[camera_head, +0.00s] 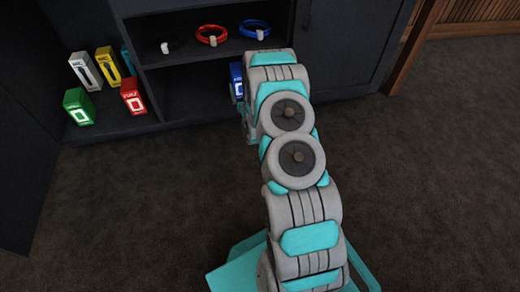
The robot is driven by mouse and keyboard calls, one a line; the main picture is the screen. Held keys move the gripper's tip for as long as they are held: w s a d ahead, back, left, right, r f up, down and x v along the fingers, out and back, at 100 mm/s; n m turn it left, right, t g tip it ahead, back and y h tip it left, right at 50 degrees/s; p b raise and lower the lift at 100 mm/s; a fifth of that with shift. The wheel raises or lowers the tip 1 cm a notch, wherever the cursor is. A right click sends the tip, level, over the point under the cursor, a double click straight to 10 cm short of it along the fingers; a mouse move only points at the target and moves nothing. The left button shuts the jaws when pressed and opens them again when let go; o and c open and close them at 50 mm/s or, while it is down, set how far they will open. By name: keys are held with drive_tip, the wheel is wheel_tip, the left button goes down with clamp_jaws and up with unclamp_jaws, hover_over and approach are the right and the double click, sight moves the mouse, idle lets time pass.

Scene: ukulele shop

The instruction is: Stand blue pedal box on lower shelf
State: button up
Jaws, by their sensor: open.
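The blue pedal box (236,78) stands in the lower compartment of the dark shelf unit, just left of the end of my arm. Only its left part shows; my arm hides the rest. My gripper (243,108) is at the far end of my arm, low in front of the box and close to it. It is open, but its fingers are mostly hidden behind the arm. I cannot tell whether it touches the box. The lower shelf (190,100) is bare to the left of the box.
White (85,71), yellow (109,67), green (79,106) and red (133,96) boxes stand in the left compartment, with a teal one partly hidden. Red (211,35) and blue (255,28) rings and a small white item lie on the shelf above. The carpet at right is clear.

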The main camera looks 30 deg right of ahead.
drive_tip(key=s+a+r+n+g+y, duration=0.2)
drive_tip(key=s+a+r+g+y, duration=0.2)
drive_tip(key=s+a+r+g, duration=0.95)
drive_tip(key=s+a+r, duration=0.1)
drive_tip(key=s, duration=1.1)
drive_tip(key=s+a+r+g, duration=0.3)
drive_tip(key=s+r, duration=0.2)
drive_tip(key=s, duration=0.9)
drive_tip(key=s+a+r+n+g+y, duration=0.1)
drive_tip(key=s+r, duration=0.4)
drive_tip(key=s, duration=0.9)
drive_tip(key=shift+s+a+g, duration=0.3)
drive_tip(key=shift+a+g, duration=0.45)
drive_tip(key=shift+a, duration=0.4)
